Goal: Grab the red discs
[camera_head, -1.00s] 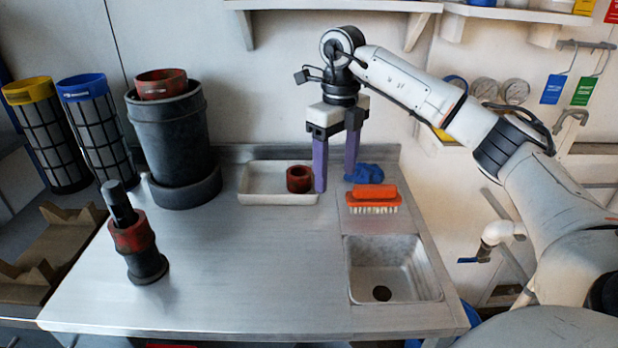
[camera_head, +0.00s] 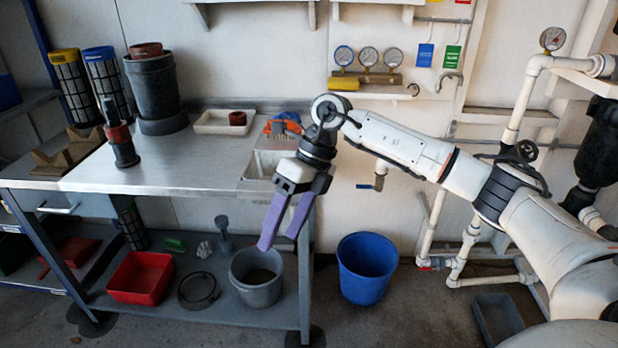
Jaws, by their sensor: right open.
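One red disc (camera_head: 146,49) sits on top of the tall dark cylinder (camera_head: 153,90) on the metal table. A second small red disc (camera_head: 237,117) lies in the right end of the white tray (camera_head: 211,125) at the back of the table. A red ring (camera_head: 117,133) is around a dark upright post at the table's left. My right gripper (camera_head: 278,241) has two purple fingers, apart and empty. It points down by the table's right end, away from all the red pieces. My left gripper is out of view.
A grey bucket (camera_head: 257,293) and a red bin (camera_head: 141,280) stand on the lower shelf. A blue bucket (camera_head: 366,268) stands on the floor. The table's middle is clear.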

